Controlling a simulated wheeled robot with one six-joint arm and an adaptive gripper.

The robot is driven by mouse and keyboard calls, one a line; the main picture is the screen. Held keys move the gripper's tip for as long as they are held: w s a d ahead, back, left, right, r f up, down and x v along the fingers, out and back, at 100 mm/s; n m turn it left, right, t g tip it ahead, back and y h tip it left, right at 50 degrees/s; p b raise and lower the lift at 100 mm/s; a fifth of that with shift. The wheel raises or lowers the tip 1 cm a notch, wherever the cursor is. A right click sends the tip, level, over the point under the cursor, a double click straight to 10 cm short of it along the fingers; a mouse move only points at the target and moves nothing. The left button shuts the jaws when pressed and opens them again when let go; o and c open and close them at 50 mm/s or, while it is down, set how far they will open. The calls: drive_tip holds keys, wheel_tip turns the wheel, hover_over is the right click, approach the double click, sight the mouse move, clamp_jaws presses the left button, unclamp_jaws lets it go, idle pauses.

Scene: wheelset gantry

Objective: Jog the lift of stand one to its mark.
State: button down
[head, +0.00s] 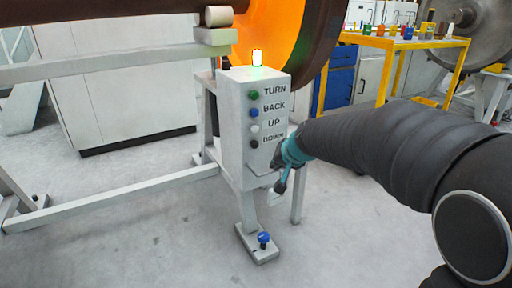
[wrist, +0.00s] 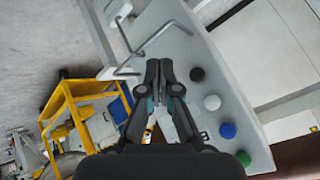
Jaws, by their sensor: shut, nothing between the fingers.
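A white control box (head: 262,120) on the stand bears a column of buttons: green TURN (head: 254,95), blue BACK (head: 253,112), white UP (head: 254,128) and black DOWN (head: 254,144). The wrist view shows the same black (wrist: 197,74), white (wrist: 212,102), blue (wrist: 227,130) and green (wrist: 243,158) buttons. My gripper (wrist: 159,68) is shut and empty, its tips left of the black button in that view. In the head view my gripper (head: 281,178) is at the box's lower right edge. Whether it touches the box is unclear. I cannot make out a lift mark.
A lamp (head: 257,57) glows on top of the box. Behind it are an orange wheel (head: 272,35) and a pale roller (head: 219,15). A blue-knobbed foot (head: 263,240) stands below. A yellow-framed table (head: 400,42) is at the back right. The front left floor is clear.

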sight(254, 144)
drive_tip(key=w+a+p, duration=0.1)
drive_tip(key=w, duration=0.1)
drive_tip(key=w+a+p, duration=0.1)
drive_tip(key=w+p, duration=0.1)
drive_tip(key=w+a+p, duration=0.1)
drive_tip(key=a, duration=0.1)
drive_tip(key=shift+w+r+p, duration=0.1)
drive_tip(key=shift+w+p, duration=0.25)
drive_tip(key=shift+w, duration=0.05)
drive_tip(key=shift+w+a+p, duration=0.3)
drive_tip(key=shift+w+a, duration=0.15)
drive_tip(key=shift+w, duration=0.3)
drive_tip(key=shift+w, duration=0.1)
idle(0.7)
drive_tip(key=shift+w+a, duration=0.2)
drive_tip(key=shift+w, duration=0.05)
drive_tip(key=shift+w+a+p, duration=0.3)
drive_tip(key=shift+w+p, duration=0.1)
idle(1.0)
idle(1.6)
drive_tip(key=shift+s+d+b, duration=0.55)
drive_tip(key=shift+s+b, duration=0.2)
drive_tip(key=shift+s, duration=0.05)
